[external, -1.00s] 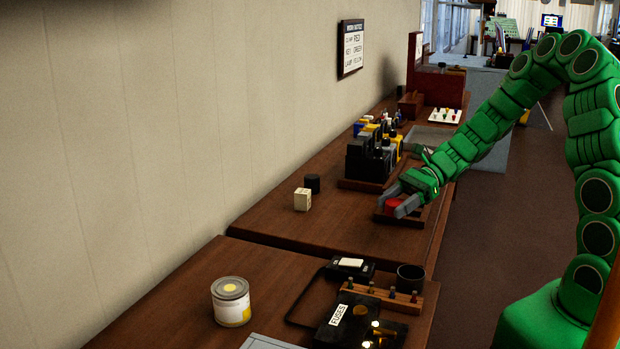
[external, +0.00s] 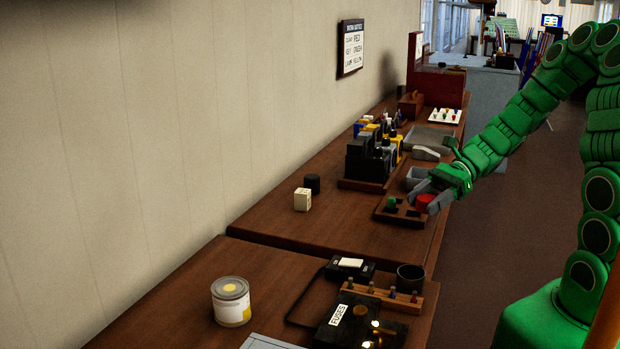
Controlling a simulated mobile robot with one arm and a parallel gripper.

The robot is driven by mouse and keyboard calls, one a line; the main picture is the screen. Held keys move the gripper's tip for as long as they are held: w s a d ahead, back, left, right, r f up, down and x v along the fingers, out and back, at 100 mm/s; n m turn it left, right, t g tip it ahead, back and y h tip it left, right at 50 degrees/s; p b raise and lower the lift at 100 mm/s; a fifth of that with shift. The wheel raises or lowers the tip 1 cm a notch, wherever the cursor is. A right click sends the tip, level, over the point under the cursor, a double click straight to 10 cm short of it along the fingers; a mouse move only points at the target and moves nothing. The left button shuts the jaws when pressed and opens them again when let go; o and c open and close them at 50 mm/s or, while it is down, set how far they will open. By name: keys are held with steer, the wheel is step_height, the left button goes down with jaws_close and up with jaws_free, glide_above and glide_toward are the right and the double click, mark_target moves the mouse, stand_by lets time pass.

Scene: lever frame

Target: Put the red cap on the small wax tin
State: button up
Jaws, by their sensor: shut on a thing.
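The red cap (external: 425,202) is between the fingers of my gripper (external: 423,201), which is shut on it. The gripper holds it over the right end of a small brown compartment tray (external: 385,219). The gap between cap and tray is hard to judge. A small dark round container (external: 312,183) stands on the far bench, left of the tray. A larger pale tin (external: 231,301) with a yellow-marked lid stands on the near bench. No readable label shows which of them, if either, is the small wax tin.
A green round piece (external: 391,203) sits in the tray's left part. A cream block (external: 302,199) stands near the dark container. A black rack (external: 368,163) stands behind the tray. A fuse box (external: 345,322) and dark cup (external: 410,278) occupy the near bench.

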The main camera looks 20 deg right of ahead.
steer(key=a+r+n+g, duration=0.1)
steer(key=a+r, duration=0.2)
steer(key=a, duration=1.4)
steer(key=s+a+r+n+g, duration=0.1)
steer(key=s+a+r, duration=0.1)
steer(key=s+a, duration=0.5)
steer(key=s+a+r+g, duration=0.1)
steer(key=s+a+r, duration=0.15)
steer(key=a, duration=0.85)
glide_above(229, 287)
steer(key=shift+h, duration=0.4)
steer(key=f, duration=0.9)
steer(key=shift+d+f, duration=0.2)
steer(key=shift+d, duration=0.05)
steer(key=shift+a+f, duration=0.25)
steer(key=shift+f, duration=1.6)
steer(key=shift+f, duration=0.15)
steer(key=o, duration=1)
